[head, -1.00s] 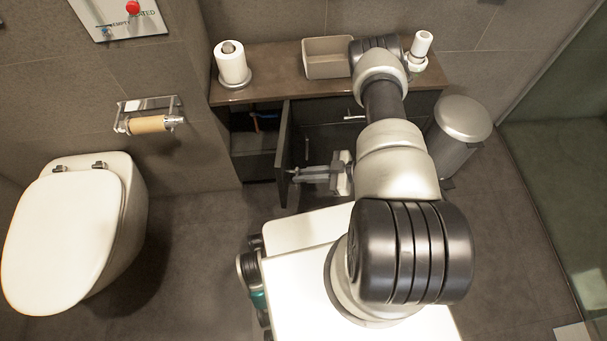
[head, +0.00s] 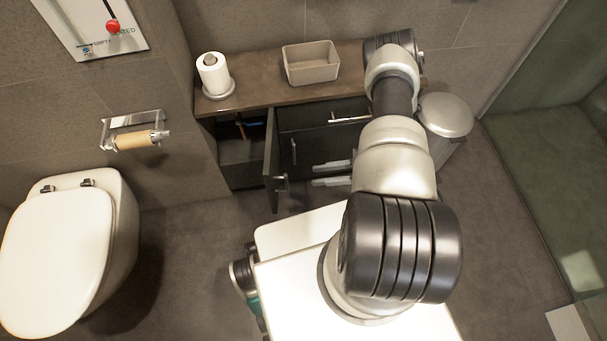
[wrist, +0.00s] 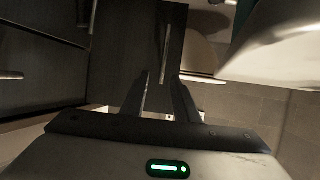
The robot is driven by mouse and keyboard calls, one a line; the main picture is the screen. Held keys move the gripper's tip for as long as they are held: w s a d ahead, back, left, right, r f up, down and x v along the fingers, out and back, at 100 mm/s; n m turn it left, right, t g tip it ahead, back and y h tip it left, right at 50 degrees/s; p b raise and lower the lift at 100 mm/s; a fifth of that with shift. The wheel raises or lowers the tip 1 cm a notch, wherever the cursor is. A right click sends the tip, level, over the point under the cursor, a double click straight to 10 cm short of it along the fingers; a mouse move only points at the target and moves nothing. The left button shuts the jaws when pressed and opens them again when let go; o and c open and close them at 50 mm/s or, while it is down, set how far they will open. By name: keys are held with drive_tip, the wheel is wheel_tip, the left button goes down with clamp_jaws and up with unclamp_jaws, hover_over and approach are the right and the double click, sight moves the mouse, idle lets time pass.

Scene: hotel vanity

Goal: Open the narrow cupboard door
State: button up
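The narrow cupboard door (head: 271,160) stands swung out from the left end of the dark vanity, and the compartment (head: 240,150) behind it is exposed. Its small bar handle (head: 282,183) is on the side facing my gripper. My gripper (head: 322,175) is to the right of the door, its fingers pointing left, apart and empty, with a gap to the handle. Part of it is hidden behind my arm. In the wrist view, the open fingers (wrist: 163,76) point toward the dark door panel (wrist: 125,50) and its long handle (wrist: 166,52).
Drawers with a bar handle (head: 350,118) are right of the compartment. A paper roll (head: 213,73) and a beige box (head: 311,64) stand on the countertop (head: 262,91). A toilet (head: 60,240) is at left and a bin (head: 446,115) at right. Floor (head: 195,260) between toilet and base is clear.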

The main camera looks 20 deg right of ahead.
drive_tip(key=v, duration=0.7)
drive_tip(key=shift+d+p, duration=0.2)
drive_tip(key=shift+p, duration=0.15)
drive_tip(key=shift+s+d, duration=0.1)
